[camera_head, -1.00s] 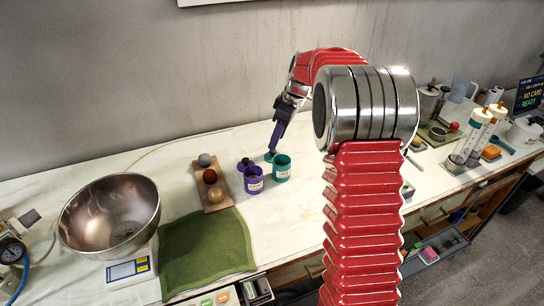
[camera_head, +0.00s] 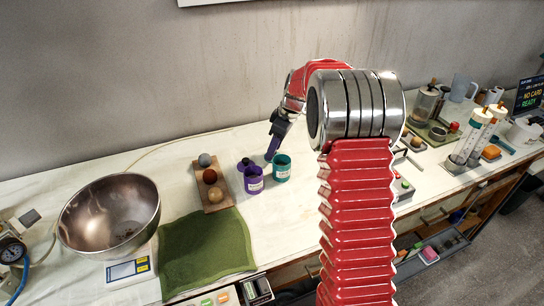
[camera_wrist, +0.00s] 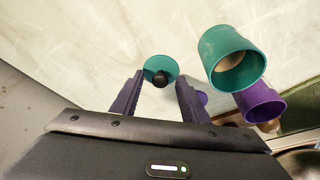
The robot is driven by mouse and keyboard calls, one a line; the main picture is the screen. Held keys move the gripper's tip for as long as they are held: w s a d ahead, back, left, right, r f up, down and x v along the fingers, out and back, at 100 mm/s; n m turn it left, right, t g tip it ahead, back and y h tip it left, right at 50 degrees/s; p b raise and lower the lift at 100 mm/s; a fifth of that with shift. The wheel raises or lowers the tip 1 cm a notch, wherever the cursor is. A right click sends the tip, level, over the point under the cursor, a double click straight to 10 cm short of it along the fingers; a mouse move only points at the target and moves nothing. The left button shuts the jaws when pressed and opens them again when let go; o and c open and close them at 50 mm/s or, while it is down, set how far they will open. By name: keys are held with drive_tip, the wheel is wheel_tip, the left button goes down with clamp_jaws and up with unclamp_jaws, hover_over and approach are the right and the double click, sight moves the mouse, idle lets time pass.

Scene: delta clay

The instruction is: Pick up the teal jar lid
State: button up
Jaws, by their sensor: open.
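The teal jar lid (camera_wrist: 161,69) is a round teal disc with a dark knob, lying on the white bench. In the wrist view it lies just beyond and between the fingertips. In the head view the lid is mostly hidden behind my gripper (camera_head: 270,155). My gripper (camera_wrist: 155,85) is open, its two purple fingers pointing down at the lid, with nothing held between them. The teal jar (camera_head: 281,170) stands close by to the right; it also shows open-topped in the wrist view (camera_wrist: 240,68).
A purple jar (camera_head: 254,182) stands beside the teal jar; a purple lid (camera_head: 244,164) lies near it. A wooden board (camera_head: 215,200) with three balls is to the left. A green cloth (camera_head: 205,255) and a metal bowl (camera_head: 105,215) are further left. The bench behind is clear.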

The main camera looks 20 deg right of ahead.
idle(0.3)
clamp_jaws()
idle(0.4)
